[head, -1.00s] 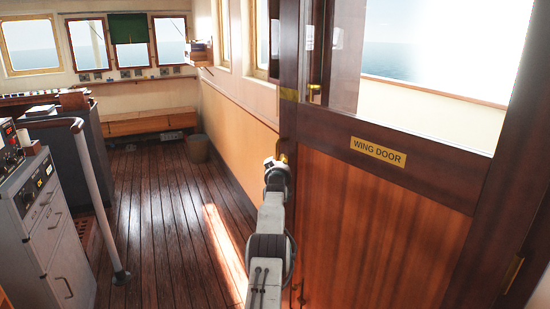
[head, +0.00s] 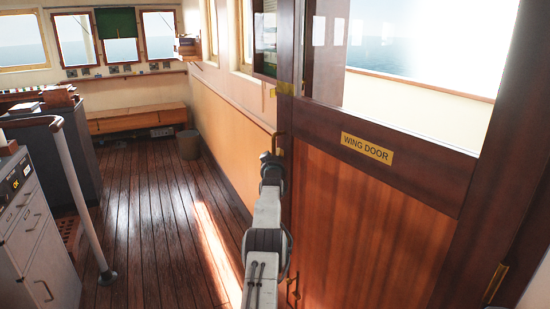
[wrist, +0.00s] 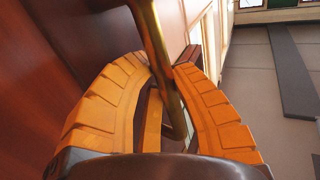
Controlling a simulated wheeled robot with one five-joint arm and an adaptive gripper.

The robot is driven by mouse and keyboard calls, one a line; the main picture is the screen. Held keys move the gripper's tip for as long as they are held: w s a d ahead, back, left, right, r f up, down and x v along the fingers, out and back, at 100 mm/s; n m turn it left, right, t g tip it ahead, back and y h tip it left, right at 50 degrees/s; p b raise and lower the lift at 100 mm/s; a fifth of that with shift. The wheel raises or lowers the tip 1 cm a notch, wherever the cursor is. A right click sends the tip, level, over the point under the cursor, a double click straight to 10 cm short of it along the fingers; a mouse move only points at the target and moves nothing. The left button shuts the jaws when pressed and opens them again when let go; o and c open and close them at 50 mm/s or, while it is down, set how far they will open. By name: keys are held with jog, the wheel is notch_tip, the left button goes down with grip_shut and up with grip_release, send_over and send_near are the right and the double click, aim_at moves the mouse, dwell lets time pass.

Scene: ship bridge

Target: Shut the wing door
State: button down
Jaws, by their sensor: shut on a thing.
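The wing door (head: 370,225) fills the right of the head view, a brown wooden door with a large window and a yellow "WING DOOR" plate (head: 367,147). My gripper (head: 272,158) is at the door's left edge. In the wrist view its orange fingers (wrist: 166,68) are closed around a brass handle bar (wrist: 158,45), which runs between them. The door's reddish wood (wrist: 45,70) lies to the left there. In the head view my wrist largely hides the handle. I cannot tell how far the door stands from its frame.
A grey console (head: 35,240) and a pale handrail (head: 82,195) stand on the left. The plank floor (head: 155,215) between them and the door is clear. A bin (head: 188,145) and a wooden bench (head: 135,119) are at the back. A brass hinge (head: 496,283) shows at lower right.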

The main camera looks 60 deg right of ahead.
jog(key=c, duration=1.6)
grip_release()
jog(key=shift+s+d+f, duration=0.15)
jog(key=shift+s+f, duration=0.2)
jog(key=shift+f, duration=0.05)
jog(key=o, duration=0.3)
jog(key=shift+s+r, duration=0.15)
jog(key=shift+s, duration=0.05)
jog(key=shift+o, duration=1.4)
jog(key=shift+r, duration=0.1)
jog(key=shift+w, duration=0.15)
jog(key=shift+r, duration=0.1)
jog(key=shift+a, duration=0.25)
jog(key=v, duration=1.1)
jog(key=shift+a, duration=0.3)
